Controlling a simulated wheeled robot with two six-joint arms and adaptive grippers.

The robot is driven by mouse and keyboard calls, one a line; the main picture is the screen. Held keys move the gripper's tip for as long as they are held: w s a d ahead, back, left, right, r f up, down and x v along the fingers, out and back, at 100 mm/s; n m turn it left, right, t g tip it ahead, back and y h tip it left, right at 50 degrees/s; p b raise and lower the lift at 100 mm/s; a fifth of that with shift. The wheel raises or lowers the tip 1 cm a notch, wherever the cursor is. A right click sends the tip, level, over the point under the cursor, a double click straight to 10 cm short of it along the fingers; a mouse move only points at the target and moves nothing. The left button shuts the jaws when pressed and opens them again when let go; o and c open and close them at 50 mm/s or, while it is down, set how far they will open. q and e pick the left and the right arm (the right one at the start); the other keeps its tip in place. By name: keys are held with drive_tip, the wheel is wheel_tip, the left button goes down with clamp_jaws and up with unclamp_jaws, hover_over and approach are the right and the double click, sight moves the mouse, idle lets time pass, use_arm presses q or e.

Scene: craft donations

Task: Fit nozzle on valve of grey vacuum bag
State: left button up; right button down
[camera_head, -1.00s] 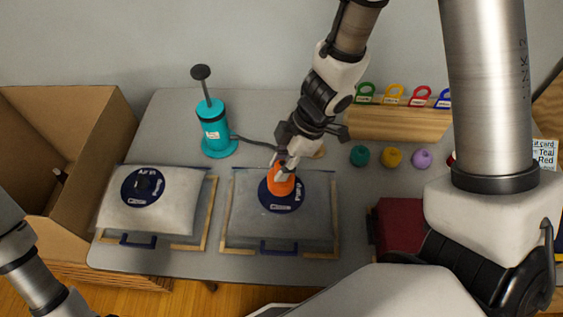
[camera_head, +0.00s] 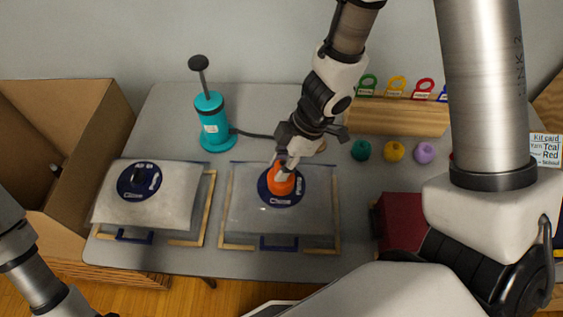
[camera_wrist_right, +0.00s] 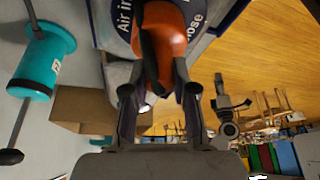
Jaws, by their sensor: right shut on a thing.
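The orange nozzle (camera_head: 282,184) sits upright over the round dark blue valve disc (camera_head: 297,197) of the right-hand vacuum bag (camera_head: 245,220). My right gripper (camera_head: 286,163) is above it, shut on the nozzle. The right wrist view shows the nozzle (camera_wrist_right: 168,35) at the fingers (camera_wrist_right: 159,92), against the printed disc (camera_wrist_right: 212,10). Whether it is fully seated cannot be told. A second pale grey bag (camera_head: 165,205), puffier, lies to the left with a black cap on its disc. My left gripper is out of view; only its arm shows lower left.
The teal pump (camera_head: 215,130) stands behind the bags, its dark hose running toward the nozzle. An open cardboard box (camera_head: 105,140) is at the left. Yarn balls (camera_head: 394,151), a wooden rack (camera_head: 400,117) and a dark red box (camera_head: 398,220) are at the right.

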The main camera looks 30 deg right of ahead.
idle(0.3)
drive_tip(key=c, duration=0.8)
unclamp_jaws()
drive_tip(key=shift+c, duration=0.2)
drive_tip(key=shift+r, duration=0.15)
drive_tip(key=v, duration=0.6)
drive_tip(key=shift+r, duration=0.1)
drive_tip(key=shift+s+d+r, duration=0.1)
drive_tip(key=shift+d+r, duration=0.2)
drive_tip(key=shift+r, duration=0.2)
